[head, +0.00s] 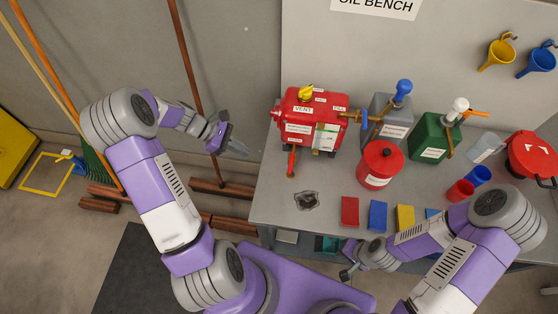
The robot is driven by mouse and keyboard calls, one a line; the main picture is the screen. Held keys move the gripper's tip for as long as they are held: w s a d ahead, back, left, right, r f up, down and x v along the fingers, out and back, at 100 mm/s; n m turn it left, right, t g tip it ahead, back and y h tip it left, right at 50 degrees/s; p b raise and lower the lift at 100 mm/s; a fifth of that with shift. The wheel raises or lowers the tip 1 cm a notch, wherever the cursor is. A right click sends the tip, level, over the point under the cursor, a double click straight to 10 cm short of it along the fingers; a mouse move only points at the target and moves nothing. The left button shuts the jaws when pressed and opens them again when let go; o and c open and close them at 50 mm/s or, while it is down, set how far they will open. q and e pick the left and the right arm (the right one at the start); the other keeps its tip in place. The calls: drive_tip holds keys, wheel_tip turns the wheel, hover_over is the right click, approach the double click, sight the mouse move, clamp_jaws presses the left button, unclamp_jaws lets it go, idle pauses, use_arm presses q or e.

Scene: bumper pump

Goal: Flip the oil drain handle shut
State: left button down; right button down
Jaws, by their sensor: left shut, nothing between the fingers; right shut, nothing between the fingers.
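The red oil pump (305,125) with VENT and FILL labels stands at the left end of the bench. An orange-red handle (291,162) hangs down at its lower left front, likely the drain handle; its exact setting is too small to tell. A yellow cap (305,92) sits on top, and a blue-handled brass fitting (364,117) is on its right side. My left gripper (240,147) is shut and empty, left of the pump and apart from the handle. My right gripper (346,274) is shut and empty, low at the bench's front edge.
A red can (380,165), a grey can (386,116) and a green can (432,138) stand right of the pump. Coloured blocks line the front, beside a dark stain (306,201). Brooms lean on the wall at left. The bench (268,190) is bare at its left front.

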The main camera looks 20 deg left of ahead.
sight(291, 163)
use_arm(q)
drive_tip(key=d+r+x, duration=0.2)
drive_tip(key=x, duration=1)
drive_tip(key=shift+w+d, duration=0.15)
drive_tip(key=shift+w, duration=0.25)
